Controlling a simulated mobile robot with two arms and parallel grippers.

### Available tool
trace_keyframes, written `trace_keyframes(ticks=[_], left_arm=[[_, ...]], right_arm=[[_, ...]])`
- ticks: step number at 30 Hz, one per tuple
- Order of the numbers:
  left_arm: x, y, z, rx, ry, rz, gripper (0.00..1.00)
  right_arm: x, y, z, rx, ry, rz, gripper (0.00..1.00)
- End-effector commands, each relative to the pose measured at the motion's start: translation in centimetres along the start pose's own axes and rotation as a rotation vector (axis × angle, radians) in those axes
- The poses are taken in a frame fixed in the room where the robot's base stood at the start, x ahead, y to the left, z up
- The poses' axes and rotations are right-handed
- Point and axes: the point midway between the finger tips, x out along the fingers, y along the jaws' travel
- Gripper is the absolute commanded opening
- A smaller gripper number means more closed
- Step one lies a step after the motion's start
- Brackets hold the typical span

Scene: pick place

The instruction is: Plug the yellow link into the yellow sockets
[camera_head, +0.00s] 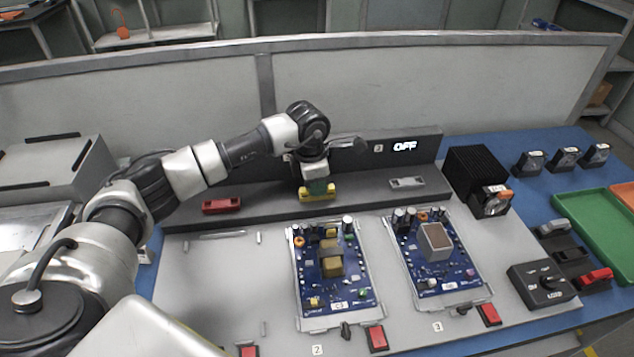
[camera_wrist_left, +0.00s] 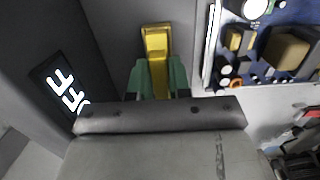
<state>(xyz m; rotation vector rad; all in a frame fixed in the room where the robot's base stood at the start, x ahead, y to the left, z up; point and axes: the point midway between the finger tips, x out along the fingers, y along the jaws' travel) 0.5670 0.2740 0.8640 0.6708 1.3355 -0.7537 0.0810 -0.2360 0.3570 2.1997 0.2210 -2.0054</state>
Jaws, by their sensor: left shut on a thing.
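My left gripper (camera_head: 318,186) is pointed down at the yellow sockets (camera_head: 304,196), which sit on the dark grey ledge behind the boards. Its green fingertips are shut on the yellow link (camera_wrist_left: 158,76), which shows between them in the left wrist view. The yellow sockets also show just beyond the fingertips in that view (camera_wrist_left: 156,38). The link is at the sockets, seemingly in line with them. The fingers hide the contact, so I cannot tell whether it is seated. My right gripper is not in view.
Red sockets (camera_head: 222,206) and grey-white sockets (camera_head: 407,183) share the ledge. An "OFF" sign (camera_head: 405,146) shows behind. Two blue circuit boards (camera_head: 352,277) (camera_head: 455,265) lie in front. A black heatsink unit (camera_head: 476,178), a knob box (camera_head: 543,287) and a green tray (camera_head: 597,235) stand right.

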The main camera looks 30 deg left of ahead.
Motion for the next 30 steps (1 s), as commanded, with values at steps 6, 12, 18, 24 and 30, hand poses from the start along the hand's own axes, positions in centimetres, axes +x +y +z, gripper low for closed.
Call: trace_keyframes(ticks=[6,12,18,24,30], left_arm=[[0.14,-0.07,-0.06,0.000,0.003,-0.003,0.24],[0.08,-0.05,-0.03,0.000,0.002,-0.002,0.48],[0.05,-0.04,-0.02,0.000,0.001,-0.001,0.56],[0.03,-0.03,-0.01,0.000,0.001,-0.001,0.82],[0.02,-0.03,-0.01,0.000,0.001,-0.001,0.82]], right_arm=[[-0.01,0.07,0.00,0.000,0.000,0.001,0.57],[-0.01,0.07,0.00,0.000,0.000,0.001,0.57],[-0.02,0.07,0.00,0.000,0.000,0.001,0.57],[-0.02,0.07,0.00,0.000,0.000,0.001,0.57],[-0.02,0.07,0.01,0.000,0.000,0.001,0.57]])
